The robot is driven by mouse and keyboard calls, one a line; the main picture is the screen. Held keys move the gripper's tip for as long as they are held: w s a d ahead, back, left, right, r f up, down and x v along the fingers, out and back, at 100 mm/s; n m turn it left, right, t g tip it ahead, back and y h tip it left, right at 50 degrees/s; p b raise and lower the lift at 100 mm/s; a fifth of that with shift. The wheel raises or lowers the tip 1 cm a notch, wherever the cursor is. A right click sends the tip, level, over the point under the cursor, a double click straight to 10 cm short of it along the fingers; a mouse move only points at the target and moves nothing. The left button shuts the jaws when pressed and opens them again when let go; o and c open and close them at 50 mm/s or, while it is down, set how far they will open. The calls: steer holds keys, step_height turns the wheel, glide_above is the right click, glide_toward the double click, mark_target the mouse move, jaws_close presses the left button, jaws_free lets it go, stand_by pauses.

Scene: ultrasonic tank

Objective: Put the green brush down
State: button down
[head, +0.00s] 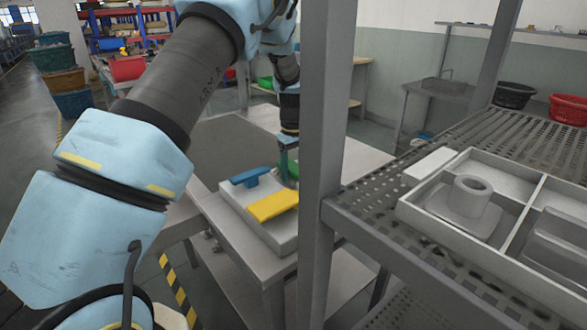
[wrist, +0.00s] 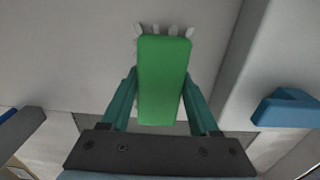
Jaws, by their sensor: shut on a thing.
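The green brush (wrist: 164,80) fills the middle of the wrist view, with pale bristle tufts along its top edge. My gripper (wrist: 160,85) is shut on it, one teal finger on each side. In the head view my gripper (head: 287,160) points down over a light tray (head: 237,212) on a table. The brush there (head: 293,170) is partly hidden by the grey post. I cannot tell whether the brush touches the tray.
A blue brush-like thing (head: 251,177) and a yellow block (head: 272,203) lie in the tray. A grey upright post (head: 325,130) stands close at the right of my gripper. A perforated shelf (head: 400,225) with a divided grey tray (head: 510,225) is at the right.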

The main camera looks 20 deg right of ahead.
mark_target(293, 166)
steer(key=shift+f, duration=0.25)
steer(key=shift+c, duration=0.6)
jaws_free()
step_height(293, 166, up, 12)
steer(key=b, duration=0.2)
steer(key=shift+r, duration=0.15)
steer(key=s+a+m, duration=0.2)
steer(key=a, duration=2)
steer(key=s+a+f+m+t, duration=0.1)
steer(key=s+a+f+m, duration=0.1)
steer(key=s+a, duration=1.2)
steer(key=shift+s+a+f+t, duration=0.25)
steer(key=shift+s+f+t, duration=0.05)
steer(key=shift+f, duration=0.6)
